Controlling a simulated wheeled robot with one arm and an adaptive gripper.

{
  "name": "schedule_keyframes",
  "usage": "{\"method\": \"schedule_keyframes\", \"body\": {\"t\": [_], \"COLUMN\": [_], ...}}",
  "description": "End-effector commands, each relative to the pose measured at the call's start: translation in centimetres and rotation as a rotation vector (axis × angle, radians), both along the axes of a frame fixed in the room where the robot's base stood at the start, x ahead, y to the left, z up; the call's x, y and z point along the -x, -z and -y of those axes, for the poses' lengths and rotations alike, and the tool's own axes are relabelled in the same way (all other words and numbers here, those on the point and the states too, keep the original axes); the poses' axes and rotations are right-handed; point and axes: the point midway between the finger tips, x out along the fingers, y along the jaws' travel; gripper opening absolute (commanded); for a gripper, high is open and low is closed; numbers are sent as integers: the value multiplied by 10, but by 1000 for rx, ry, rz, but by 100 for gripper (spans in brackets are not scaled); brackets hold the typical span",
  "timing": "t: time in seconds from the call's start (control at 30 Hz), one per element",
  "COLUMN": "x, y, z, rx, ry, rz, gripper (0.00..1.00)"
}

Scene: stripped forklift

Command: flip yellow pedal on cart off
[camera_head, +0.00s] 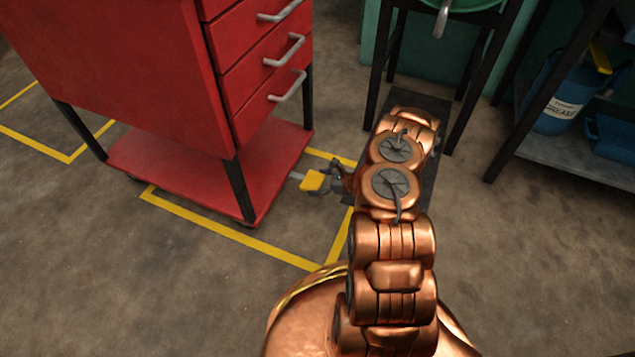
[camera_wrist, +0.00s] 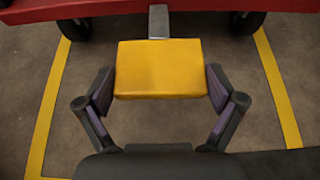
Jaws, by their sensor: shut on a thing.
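The yellow pedal (camera_head: 312,181) sticks out on a grey bar from the low right side of the red cart (camera_head: 190,183). In the wrist view the yellow pedal (camera_wrist: 160,69) is a wide block in the middle, with its grey bar running up to the cart's red edge (camera_wrist: 100,9). My gripper (camera_head: 328,180) is beside the pedal, partly hidden by my arm. In the wrist view my gripper (camera_wrist: 160,90) has one finger at each side of the pedal, shut on it.
The cart has several drawers with grey handles (camera_head: 290,50) and wheels (camera_wrist: 76,29). Yellow floor lines (camera_head: 235,233) surround it. A dark stool (camera_head: 440,60) and a shelf with a blue bucket (camera_head: 555,95) stand at right. Floor at lower left is clear.

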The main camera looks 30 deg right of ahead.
Motion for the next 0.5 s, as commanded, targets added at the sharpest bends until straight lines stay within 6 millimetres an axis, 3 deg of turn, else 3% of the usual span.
{"method": "schedule_keyframes", "body": {"t": [0.3, 0.33, 0.4, 0.5], "x": [0, 0, 0, 0], "y": [-1, -1, -1, -1], "z": [0, 0, 0, 0], "rx": [1, 0, 0, 1], "ry": [0, 0, 0, 0], "rz": [-3, -2, -2, -3], "gripper": [31, 94, 100, 100]}}
